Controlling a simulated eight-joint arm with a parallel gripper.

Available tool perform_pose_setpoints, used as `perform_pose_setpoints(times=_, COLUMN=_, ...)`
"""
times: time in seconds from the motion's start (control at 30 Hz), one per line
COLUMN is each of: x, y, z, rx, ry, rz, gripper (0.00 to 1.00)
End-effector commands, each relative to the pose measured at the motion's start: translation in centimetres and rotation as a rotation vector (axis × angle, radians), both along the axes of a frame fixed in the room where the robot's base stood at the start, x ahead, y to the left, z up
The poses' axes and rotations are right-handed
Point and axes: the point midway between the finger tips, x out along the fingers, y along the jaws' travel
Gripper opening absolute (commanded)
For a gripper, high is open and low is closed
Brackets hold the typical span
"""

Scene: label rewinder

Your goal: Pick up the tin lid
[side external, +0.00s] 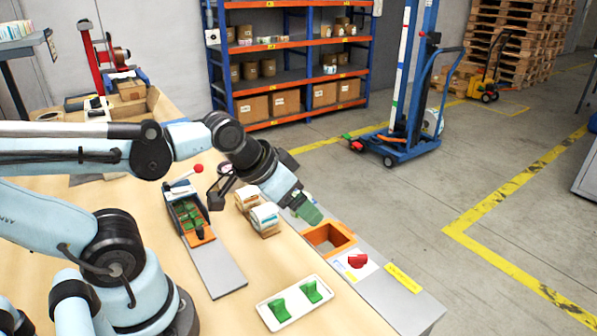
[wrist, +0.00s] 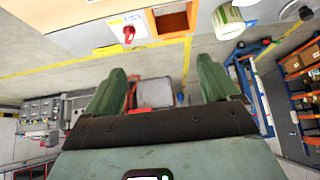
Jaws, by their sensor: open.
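My gripper (side external: 308,211) has green fingers and hangs over the bench's right edge, near the orange-framed opening. In the wrist view my gripper (wrist: 160,88) has its fingers wide apart with nothing between them. I cannot pick out the tin lid with certainty in either view. A round whitish piece with a green rim (wrist: 228,22) shows at the top of the wrist view, beyond the right finger. A dark grey round piece (wrist: 291,12) is partly cut off at that view's top right. I cannot tell whether either is the lid.
An orange-framed opening (side external: 313,238) and a red knob (side external: 357,261) lie along the bench edge. Label rolls (side external: 265,217) stand left of my gripper. A white tray (side external: 269,314) with green pieces is in front. A tray of green pieces (side external: 202,238) is further left.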

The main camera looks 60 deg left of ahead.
Motion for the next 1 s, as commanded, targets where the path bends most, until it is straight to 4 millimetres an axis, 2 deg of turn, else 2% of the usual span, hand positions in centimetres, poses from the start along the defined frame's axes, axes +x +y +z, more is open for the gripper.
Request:
perform_pose_setpoints(times=0.2, x=0.0, y=0.0, z=0.0, rx=0.0, ry=0.0, rz=0.0, gripper=0.89)
perform_pose_setpoints(times=0.3, x=0.0, y=0.0, z=0.0, rx=0.0, ry=0.0, rz=0.0, gripper=1.0)
perform_pose_setpoints(times=0.63, x=0.7, y=0.7, z=0.7, rx=-0.002, ry=0.018, rz=0.025, gripper=1.0)
perform_pose_setpoints(times=0.77, x=2.4, y=2.5, z=2.1, rx=-0.01, ry=0.068, rz=0.09, gripper=1.0)
perform_pose_setpoints(times=1.0, x=6.6, y=7.9, z=4.4, rx=-0.041, ry=0.196, rz=0.253, gripper=1.0)
